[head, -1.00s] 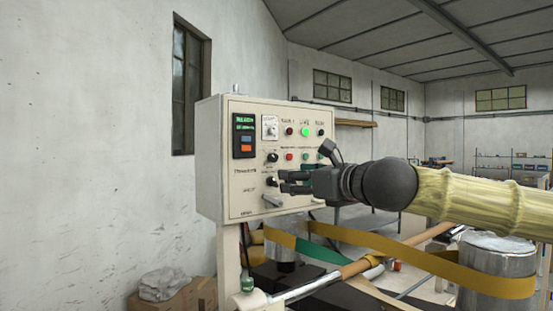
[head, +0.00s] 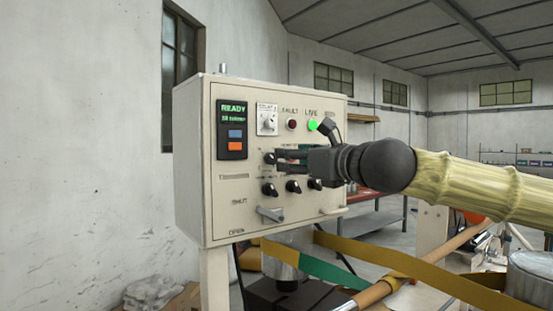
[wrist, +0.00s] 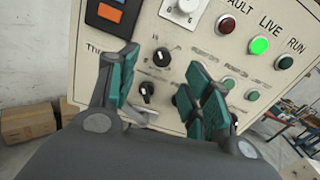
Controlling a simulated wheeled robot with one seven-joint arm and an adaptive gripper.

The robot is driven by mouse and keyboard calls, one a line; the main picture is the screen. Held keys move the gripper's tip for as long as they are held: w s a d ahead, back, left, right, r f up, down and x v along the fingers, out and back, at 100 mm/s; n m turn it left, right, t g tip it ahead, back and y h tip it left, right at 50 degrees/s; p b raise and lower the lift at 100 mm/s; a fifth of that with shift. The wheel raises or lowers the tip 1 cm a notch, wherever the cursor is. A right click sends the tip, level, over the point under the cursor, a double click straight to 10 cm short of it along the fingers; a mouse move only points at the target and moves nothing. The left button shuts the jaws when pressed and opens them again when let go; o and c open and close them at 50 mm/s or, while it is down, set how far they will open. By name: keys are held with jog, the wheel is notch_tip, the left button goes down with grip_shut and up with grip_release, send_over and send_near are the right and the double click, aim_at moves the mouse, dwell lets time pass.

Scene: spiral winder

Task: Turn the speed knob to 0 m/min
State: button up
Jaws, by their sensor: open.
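The cream control panel (head: 235,190) carries several black knobs; their labels are too small to tell which sets speed. One black knob (head: 269,158) is right by my fingertips in the head view. It also shows in the wrist view (wrist: 162,57), between and beyond the fingers. Another knob (head: 269,189) is below it and also appears between the fingers in the wrist view (wrist: 147,90). My gripper (head: 282,160) points at the panel face, open and empty, its green-padded fingers apart (wrist: 160,85). I cannot tell whether it touches the panel.
The panel's display (head: 232,115) reads READY above a blurred line. A white selector (head: 267,119) is above the knobs, beside a dark red FAULT lamp (head: 292,124) and lit green LIVE lamp (head: 312,125). A lever (head: 271,214) sticks out below. Yellow-green webbing (head: 400,273) runs below my arm.

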aim_at(274, 160)
jog(key=x, duration=0.2)
jog(key=f+p+x, duration=0.1)
jog(key=x, duration=0.2)
jog(key=d+x, duration=0.1)
jog(key=x, duration=0.2)
jog(key=shift+w+d+f, duration=0.1)
jog(key=shift+w+f, duration=0.05)
jog(key=shift+w, duration=0.2)
jog(key=shift+w+a, duration=0.2)
jog(key=shift+w, duration=0.1)
jog(key=shift+s+a+r+p, duration=0.3)
jog(key=shift+s+r+p, duration=0.05)
jog(key=shift+s+r, duration=0.15)
jog(key=shift+w+f, duration=0.4)
jog(key=shift+w, duration=0.25)
jog(key=shift+s+r, duration=0.25)
jog(key=shift+s, duration=0.15)
jog(key=c, duration=0.7)
jog(key=shift+w, duration=0.1)
jog(key=c, duration=0.3)
